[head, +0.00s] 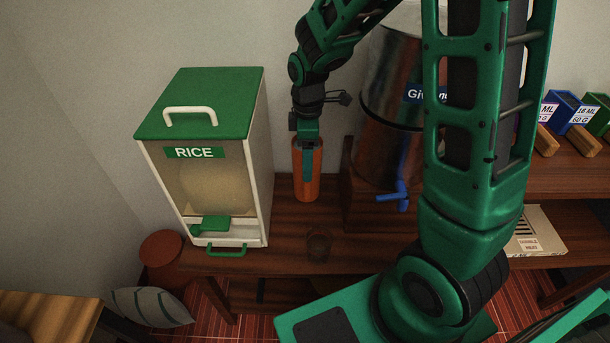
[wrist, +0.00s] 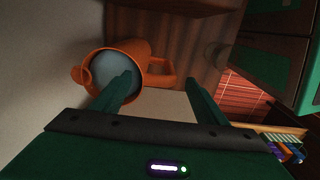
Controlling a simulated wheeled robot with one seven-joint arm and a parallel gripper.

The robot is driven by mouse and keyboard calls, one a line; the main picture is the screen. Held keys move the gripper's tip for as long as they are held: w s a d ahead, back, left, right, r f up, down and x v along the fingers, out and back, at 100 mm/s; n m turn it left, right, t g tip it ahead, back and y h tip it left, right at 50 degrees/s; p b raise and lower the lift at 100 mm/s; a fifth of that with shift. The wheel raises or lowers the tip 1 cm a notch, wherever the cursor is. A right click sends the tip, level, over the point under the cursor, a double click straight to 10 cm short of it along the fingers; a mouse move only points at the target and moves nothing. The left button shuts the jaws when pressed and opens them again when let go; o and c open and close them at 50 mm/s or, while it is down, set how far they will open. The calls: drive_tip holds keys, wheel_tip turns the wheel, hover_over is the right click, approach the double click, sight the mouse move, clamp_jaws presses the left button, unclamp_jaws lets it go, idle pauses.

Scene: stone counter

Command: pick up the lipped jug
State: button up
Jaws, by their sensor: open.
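The lipped jug is an orange, tall vessel (head: 314,172) standing on the wooden counter between the rice dispenser and the metal urn. In the wrist view the jug (wrist: 137,54) shows its round open mouth, a lip at the left and a loop handle at the right. My gripper (wrist: 162,83) is open and points down at the jug. One finger overlaps the jug's mouth in the picture, and the other is right of the handle. In the head view my gripper (head: 307,150) covers part of the jug. I cannot tell whether the fingers touch it.
A white and green rice dispenser (head: 257,130) stands left of the jug. A metal urn with a blue tap (head: 398,192) stands right, on a wooden block. A small dark cup (head: 319,243) is near the counter's front edge. Small coloured bins (head: 566,112) sit far right.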

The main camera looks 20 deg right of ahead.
drive_tip(key=shift+f, duration=1.5)
clamp_jaws()
drive_tip(key=shift+w, duration=0.1)
drive_tip(key=shift+r, duration=2.05)
wheel_tip(320, 180, up, 24)
